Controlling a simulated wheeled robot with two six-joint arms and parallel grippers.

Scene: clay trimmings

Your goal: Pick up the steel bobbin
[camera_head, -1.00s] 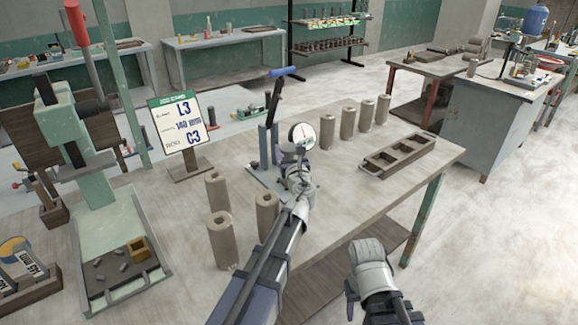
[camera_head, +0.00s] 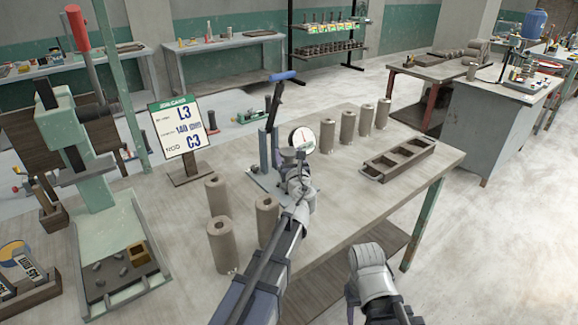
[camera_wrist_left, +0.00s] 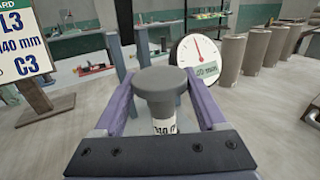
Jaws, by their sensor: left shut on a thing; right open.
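The steel bobbin (camera_wrist_left: 162,85) is a grey piece with a wide round head and a narrower body bearing a pale printed label. It shows upright between the purple fingers of my left gripper (camera_wrist_left: 160,112) in the left wrist view. My left gripper (camera_head: 301,160) is shut on it, over the table beside the dial gauge. In the head view the bobbin is small and hard to separate from the gripper. My right gripper (camera_head: 351,294) is open beyond the table's front edge, and its fingers are mostly hidden.
A lever stand (camera_head: 264,150) and a round dial (camera_head: 302,140) are close to my left gripper. Several clay cylinders (camera_head: 222,246) stand at left and along the back. A compartmented wooden tray (camera_head: 427,146) lies at right. A sign (camera_head: 182,128) stands behind left.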

